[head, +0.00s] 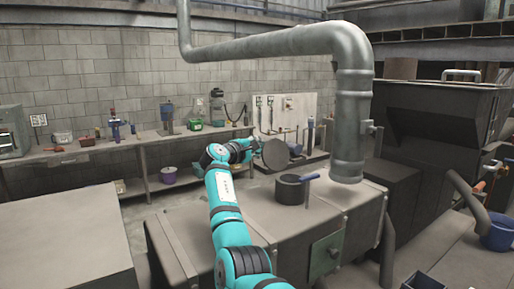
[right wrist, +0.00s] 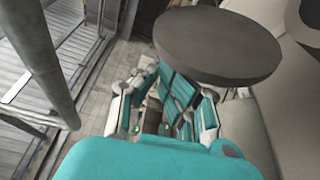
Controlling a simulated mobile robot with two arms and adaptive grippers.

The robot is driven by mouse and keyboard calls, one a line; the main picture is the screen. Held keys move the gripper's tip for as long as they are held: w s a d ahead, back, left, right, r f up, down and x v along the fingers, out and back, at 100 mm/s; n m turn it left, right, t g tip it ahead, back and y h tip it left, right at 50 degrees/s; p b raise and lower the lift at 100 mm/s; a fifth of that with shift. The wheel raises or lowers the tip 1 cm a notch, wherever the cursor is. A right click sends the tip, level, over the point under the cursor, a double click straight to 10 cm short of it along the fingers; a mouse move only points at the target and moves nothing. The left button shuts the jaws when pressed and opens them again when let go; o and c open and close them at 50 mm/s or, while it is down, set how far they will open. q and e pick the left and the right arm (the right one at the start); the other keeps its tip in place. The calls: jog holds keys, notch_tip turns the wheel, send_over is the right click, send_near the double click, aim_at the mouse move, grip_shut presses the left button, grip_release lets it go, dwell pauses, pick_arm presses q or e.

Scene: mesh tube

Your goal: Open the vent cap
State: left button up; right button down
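The vent cap (head: 275,154) is a dark round disc. In the head view it stands steeply tilted, above and a little left of a short dark cylinder (head: 291,191) with a blue handle (head: 309,177) at its rim. My right gripper (head: 256,144) is at the cap's upper left edge. In the right wrist view the cap (right wrist: 218,45) lies across the front of the teal-padded fingers (right wrist: 168,108) and hides their tips. I cannot tell whether the fingers grip the cap or only touch it. My left gripper is not in view.
The cylinder stands on a grey metal box (head: 232,211). A thick grey pipe (head: 349,130) comes down just right of it. A workbench (head: 70,153) with tools runs along the back wall. A large dark machine (head: 430,120) fills the right side.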

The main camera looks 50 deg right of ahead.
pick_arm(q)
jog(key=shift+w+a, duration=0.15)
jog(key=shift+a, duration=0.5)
pick_arm(e)
jog(key=shift+f, duration=0.25)
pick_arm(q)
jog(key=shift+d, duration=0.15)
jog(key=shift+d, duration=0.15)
pick_arm(e)
notch_tip(320, 180, up, 10)
jog(key=shift+r, duration=0.15)
